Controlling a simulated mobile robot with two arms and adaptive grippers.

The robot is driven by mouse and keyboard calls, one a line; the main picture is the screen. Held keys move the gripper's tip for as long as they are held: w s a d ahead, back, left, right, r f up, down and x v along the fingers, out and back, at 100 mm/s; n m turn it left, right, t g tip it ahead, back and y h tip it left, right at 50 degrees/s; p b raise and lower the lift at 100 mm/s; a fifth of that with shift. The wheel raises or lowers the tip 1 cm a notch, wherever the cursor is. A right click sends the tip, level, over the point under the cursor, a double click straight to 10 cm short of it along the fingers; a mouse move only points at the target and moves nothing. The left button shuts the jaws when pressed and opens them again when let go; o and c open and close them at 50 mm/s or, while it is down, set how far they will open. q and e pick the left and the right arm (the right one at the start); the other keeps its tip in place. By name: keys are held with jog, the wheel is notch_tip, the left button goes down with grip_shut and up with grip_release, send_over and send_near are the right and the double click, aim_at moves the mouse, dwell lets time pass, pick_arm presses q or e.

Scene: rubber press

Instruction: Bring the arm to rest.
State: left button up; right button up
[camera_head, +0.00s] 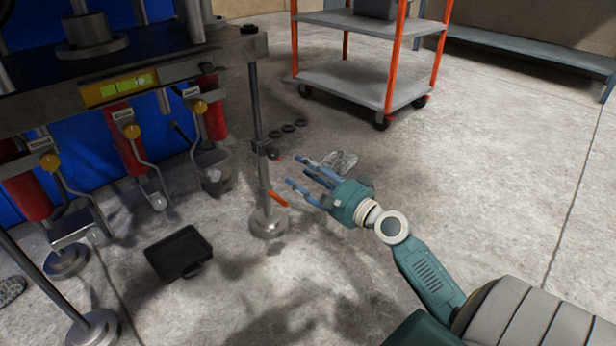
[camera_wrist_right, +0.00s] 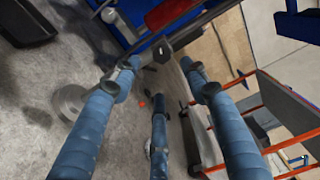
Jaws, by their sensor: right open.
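My right gripper (camera_head: 309,178) is in the middle of the head view, with its blue fingers spread apart. It is empty and stands over open floor, just right of the press's front post (camera_head: 258,130). In the right wrist view the blue fingers (camera_wrist_right: 158,88) reach forward with nothing between them. My right arm (camera_head: 430,275) runs from the lower right up to the gripper. My left gripper does not show in either view.
The press (camera_head: 150,75) with red cylinders and levers stands at the left. A black tray (camera_head: 180,253) lies on the floor. A cart (camera_head: 350,75) with orange posts stands behind. Floor at the right is clear.

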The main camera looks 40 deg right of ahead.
jog(key=shift+s, duration=0.9)
